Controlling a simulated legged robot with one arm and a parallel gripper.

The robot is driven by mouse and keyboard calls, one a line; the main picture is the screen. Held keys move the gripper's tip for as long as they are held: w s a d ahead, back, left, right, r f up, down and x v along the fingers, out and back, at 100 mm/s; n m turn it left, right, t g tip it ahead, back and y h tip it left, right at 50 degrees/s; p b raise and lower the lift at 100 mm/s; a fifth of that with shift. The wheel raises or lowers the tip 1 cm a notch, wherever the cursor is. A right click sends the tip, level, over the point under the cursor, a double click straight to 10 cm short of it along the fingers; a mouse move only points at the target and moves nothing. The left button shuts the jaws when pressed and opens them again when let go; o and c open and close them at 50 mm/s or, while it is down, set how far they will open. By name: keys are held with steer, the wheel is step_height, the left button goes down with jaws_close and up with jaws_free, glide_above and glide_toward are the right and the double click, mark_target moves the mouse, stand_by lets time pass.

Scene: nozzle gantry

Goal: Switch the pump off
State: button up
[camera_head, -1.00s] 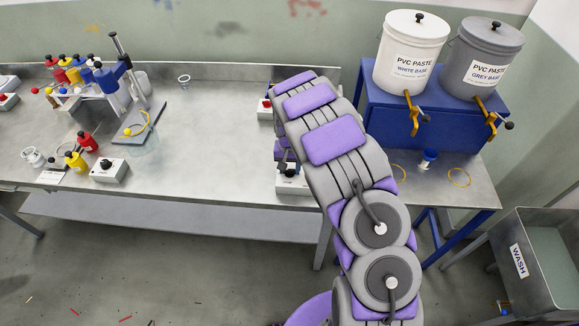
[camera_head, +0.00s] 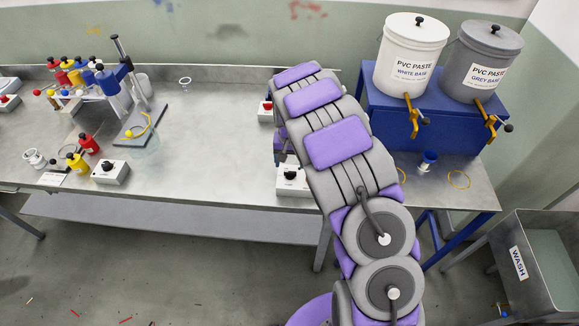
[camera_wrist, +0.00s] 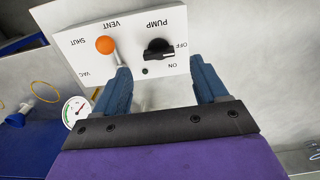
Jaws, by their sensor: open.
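In the wrist view, a white control panel (camera_wrist: 90,45) carries a black pump knob (camera_wrist: 157,49) with OFF and ON marks at its right. The lettering is upside down. I cannot tell for sure which mark the knob points to. An orange vent knob (camera_wrist: 105,45) sits to its left. My gripper (camera_wrist: 160,76) is open and empty. Its two blue fingers reach the panel's near edge, one on each side of the pump knob and a little short of it.
A round gauge (camera_wrist: 76,112) lies left of my fingers. In the head view, a white box with a black knob (camera_head: 291,175) stands by my arm. Paste buckets (camera_head: 411,55) stand on a blue stand at right. The bench middle is clear.

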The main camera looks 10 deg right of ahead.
mark_target(290, 172)
step_height(290, 172, up, 12)
steer(key=p, duration=0.1)
steer(key=shift+r, duration=0.2)
stand_by(0.4)
steer(key=s+d+r+b, duration=0.1)
steer(key=s+r, duration=0.4)
steer(key=s, duration=0.5)
steer(key=s+d+r, duration=0.1)
steer(key=s+r, duration=0.3)
steer(key=s, duration=0.6)
steer(key=s+a+n+g, duration=0.1)
steer(key=s, duration=1)
steer(key=s+a+f+n+b, duration=0.1)
steer(key=s+n, duration=0.1)
steer(key=s, duration=0.9)
steer(key=shift+s+a+f+g, duration=0.25)
steer(key=shift+s+a+g, duration=0.1)
steer(key=shift+a+g, duration=0.05)
steer(key=shift+c, duration=0.3)
